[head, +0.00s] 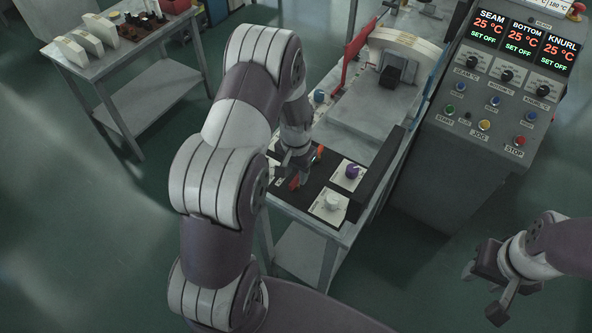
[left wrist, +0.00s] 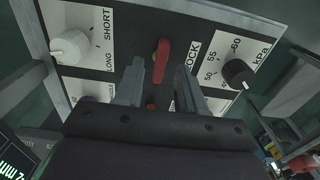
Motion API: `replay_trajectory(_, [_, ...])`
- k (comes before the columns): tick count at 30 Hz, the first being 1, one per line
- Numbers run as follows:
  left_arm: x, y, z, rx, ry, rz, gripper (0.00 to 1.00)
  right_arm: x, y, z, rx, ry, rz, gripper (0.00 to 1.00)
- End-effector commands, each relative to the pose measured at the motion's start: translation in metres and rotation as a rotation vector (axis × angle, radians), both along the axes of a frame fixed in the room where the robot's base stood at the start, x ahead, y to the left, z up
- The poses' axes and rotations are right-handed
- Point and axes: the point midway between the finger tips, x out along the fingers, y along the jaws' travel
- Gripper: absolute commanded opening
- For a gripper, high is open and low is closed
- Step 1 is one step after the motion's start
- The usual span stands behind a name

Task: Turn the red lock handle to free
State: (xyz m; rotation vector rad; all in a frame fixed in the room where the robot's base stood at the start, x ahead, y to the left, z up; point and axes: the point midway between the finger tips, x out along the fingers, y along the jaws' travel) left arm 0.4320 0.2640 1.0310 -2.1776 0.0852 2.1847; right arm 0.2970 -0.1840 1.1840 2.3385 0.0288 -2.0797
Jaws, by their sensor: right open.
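The red lock handle (left wrist: 161,60) stands on a dark panel, beside a white plate reading LOCK in the left wrist view. In the head view the handle (head: 294,183) shows just below my left gripper (head: 297,168). In the left wrist view the fingers of my left gripper (left wrist: 159,70) are apart, one on each side of the handle. Gaps show between handle and fingers, so I see no grip. The handle's lower part is hidden behind the gripper body. My right gripper (head: 484,291) is open and empty at the lower right, far from the panel.
A white knob (left wrist: 69,48) and a black knob (left wrist: 238,74) flank the handle. A purple knob (head: 352,171) is also on the panel. A control console (head: 470,150) stands right of the machine. A side table (head: 125,55) is at the upper left.

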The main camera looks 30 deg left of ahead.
Motion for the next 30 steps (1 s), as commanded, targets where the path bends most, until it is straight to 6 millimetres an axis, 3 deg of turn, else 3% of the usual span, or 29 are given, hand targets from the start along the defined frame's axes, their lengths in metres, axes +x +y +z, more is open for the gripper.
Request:
replay_trajectory(6, [0.000, 0.000, -0.021, 0.000, -0.001, 0.000, 0.39, 0.000, 0.000, 0.007, 0.000, 0.000, 0.000, 0.43])
replay_trajectory(14, [0.001, 0.000, -0.024, 0.001, -0.002, 0.000, 0.39, 0.000, 0.000, 0.007, 0.000, 0.000, 0.000, 0.43])
replay_trajectory(16, [0.001, 0.000, -0.024, 0.001, -0.002, 0.000, 0.23, 0.000, 0.000, 0.007, 0.000, 0.000, 0.000, 0.43])
replay_trajectory(18, [0.001, 0.000, -0.024, 0.001, -0.002, 0.000, 0.00, 0.000, 0.000, 0.007, 0.000, 0.000, 0.000, 0.43])
replay_trajectory(30, [0.001, 0.000, -0.024, 0.001, -0.002, 0.036, 0.00, 0.000, 0.000, 0.005, 0.000, 0.000, 0.000, 0.43])
